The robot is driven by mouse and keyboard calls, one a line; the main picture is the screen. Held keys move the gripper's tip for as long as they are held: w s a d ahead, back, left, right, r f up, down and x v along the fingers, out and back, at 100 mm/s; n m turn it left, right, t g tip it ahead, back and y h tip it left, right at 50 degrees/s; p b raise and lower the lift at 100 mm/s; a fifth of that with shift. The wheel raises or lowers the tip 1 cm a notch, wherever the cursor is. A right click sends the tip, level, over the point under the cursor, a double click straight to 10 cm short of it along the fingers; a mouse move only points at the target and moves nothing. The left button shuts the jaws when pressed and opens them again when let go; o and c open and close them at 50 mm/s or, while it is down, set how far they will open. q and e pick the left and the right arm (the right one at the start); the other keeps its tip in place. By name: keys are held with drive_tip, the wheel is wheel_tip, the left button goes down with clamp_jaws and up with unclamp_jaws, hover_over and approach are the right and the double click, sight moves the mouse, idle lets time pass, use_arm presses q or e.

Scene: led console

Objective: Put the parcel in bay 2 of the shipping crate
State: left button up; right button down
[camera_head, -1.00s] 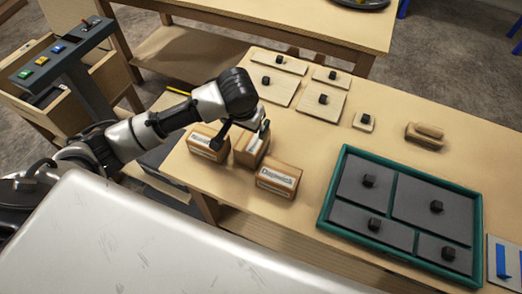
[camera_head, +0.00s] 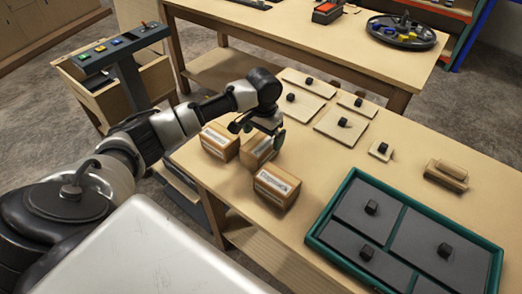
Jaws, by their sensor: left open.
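Three small brown cardboard boxes with white labels stand close together near the left edge of the table: a left box (camera_head: 219,142), a middle box (camera_head: 256,150) and a front box (camera_head: 276,188). The label print is too small to tell which is the parcel. My left gripper (camera_head: 260,130) is open and empty, over the far side of the middle box and partly hiding it. I cannot tell whether it touches the box. No crate with numbered bays can be made out. My right gripper is out of view.
A teal-rimmed tray (camera_head: 318,222) with dark knobbed panels lies at the front right of the table. Pale knobbed boards (camera_head: 305,106) and a wooden block (camera_head: 446,175) lie behind it. A button console (camera_head: 121,47) stands over a wooden bin at left. A second table stands behind.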

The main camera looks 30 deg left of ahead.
sight(262, 141)
use_arm(q)
drive_tip(key=f, duration=0.5)
drive_tip(key=shift+a, duration=0.2)
drive_tip(key=c, duration=1.1)
drive_tip(key=shift+r, duration=0.15)
drive_tip(key=shift+c, duration=0.4)
